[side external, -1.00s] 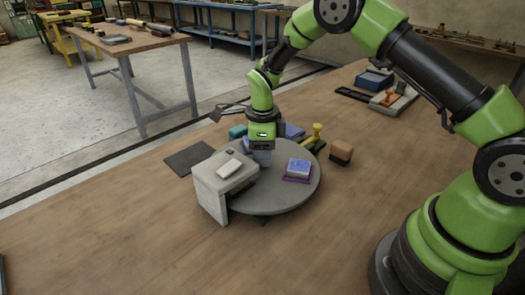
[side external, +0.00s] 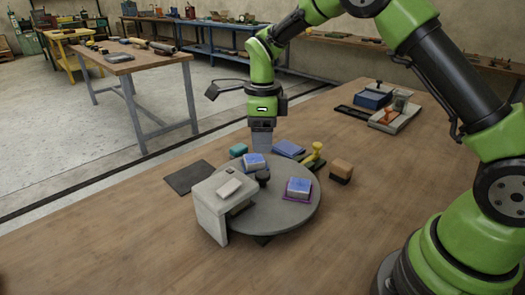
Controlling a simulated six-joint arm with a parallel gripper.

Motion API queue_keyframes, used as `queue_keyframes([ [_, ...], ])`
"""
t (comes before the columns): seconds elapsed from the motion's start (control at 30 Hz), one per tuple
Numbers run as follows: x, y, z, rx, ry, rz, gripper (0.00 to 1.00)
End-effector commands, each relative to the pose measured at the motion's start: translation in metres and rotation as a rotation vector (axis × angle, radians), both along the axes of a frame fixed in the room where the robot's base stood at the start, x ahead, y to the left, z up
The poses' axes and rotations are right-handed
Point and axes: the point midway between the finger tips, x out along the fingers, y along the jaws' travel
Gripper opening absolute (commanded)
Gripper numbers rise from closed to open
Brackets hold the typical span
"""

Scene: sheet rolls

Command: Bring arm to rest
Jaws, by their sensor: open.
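My gripper (side external: 262,142) hangs above the far edge of a round grey turntable (side external: 275,213), pointing down. Its jaws are open and nothing shows between them, though the fingers are small in this view. A blue-topped block (side external: 254,161) sits on the far side of the turntable, just below and left of my gripper and apart from it. Another blue-topped block (side external: 298,186) on a purple sheet sits at the turntable's right. A dark round knob (side external: 263,178) stands near its middle.
A grey bracket-like housing (side external: 212,208) overhangs the turntable's left. The near wooden table (side external: 130,245) is clear.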

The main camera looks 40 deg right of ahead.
Motion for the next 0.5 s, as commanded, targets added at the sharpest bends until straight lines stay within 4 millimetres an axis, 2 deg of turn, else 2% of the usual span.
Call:
queue_keyframes([
  [0.1,0.0,0.0,0.006,-0.001,-0.001,0.0,0.63],
  [0.4,-0.001,0.0,0.007,0.0,-0.001,0.004,0.63],
  [0.5,-0.004,0.001,0.018,0.005,-0.021,0.056,0.63],
])
